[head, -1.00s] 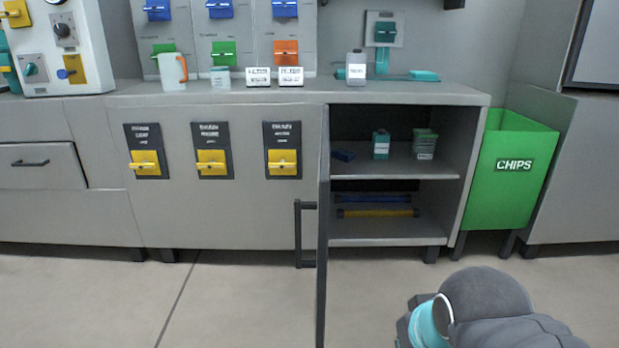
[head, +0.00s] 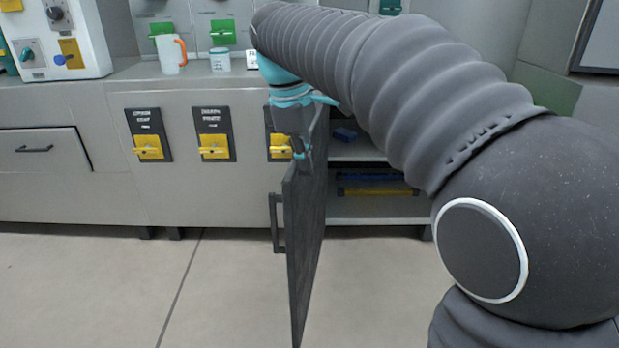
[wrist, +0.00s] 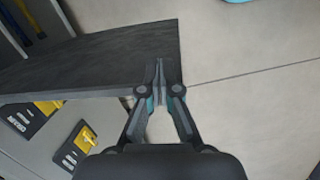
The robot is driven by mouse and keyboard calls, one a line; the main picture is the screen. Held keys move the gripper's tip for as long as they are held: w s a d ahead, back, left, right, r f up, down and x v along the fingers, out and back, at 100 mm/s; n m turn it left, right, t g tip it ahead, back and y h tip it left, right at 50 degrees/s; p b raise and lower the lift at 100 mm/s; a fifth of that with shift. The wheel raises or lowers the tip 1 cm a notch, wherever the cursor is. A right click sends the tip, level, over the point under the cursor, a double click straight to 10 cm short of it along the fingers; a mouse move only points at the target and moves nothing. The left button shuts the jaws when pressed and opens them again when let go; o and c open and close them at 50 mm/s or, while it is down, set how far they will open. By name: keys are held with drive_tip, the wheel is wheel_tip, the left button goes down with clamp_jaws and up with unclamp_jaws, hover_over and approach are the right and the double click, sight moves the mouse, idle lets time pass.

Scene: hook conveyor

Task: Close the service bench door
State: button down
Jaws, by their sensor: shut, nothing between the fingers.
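The service bench door (head: 305,235) is dark grey and stands open, swung out toward me. Its black bar handle (head: 275,222) is on the left face. Behind it the bench cupboard shows a shelf (head: 360,150). My gripper (head: 303,165) points down at the top of the door, its fingers together. In the wrist view my gripper (wrist: 158,75) is shut and empty, with its fingertips at the corner of the door panel (wrist: 100,55). I cannot tell if they touch it. My arm hides the right part of the cupboard.
The bench front carries several yellow switches (head: 214,150). A jug with an orange handle (head: 171,54) and a cup (head: 220,59) stand on the bench top. The floor left of the door is clear.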

sight(290, 192)
drive_tip(key=w+a+r+n+p, duration=0.1)
drive_tip(key=w+a+n, duration=0.2)
drive_tip(key=a, duration=0.2)
drive_tip(key=shift+g+h, duration=0.4)
drive_tip(key=b+x, duration=0.2)
drive_tip(key=x, duration=0.7)
drive_tip(key=shift+f, duration=0.4)
drive_tip(key=shift+s+d+r+b, duration=0.15)
drive_tip(key=shift+d+b, duration=0.2)
drive_tip(key=shift+d, duration=1.6)
drive_tip(key=shift+d, duration=0.4)
drive_tip(key=shift+s+d, duration=0.15)
drive_tip(key=shift+d, duration=0.35)
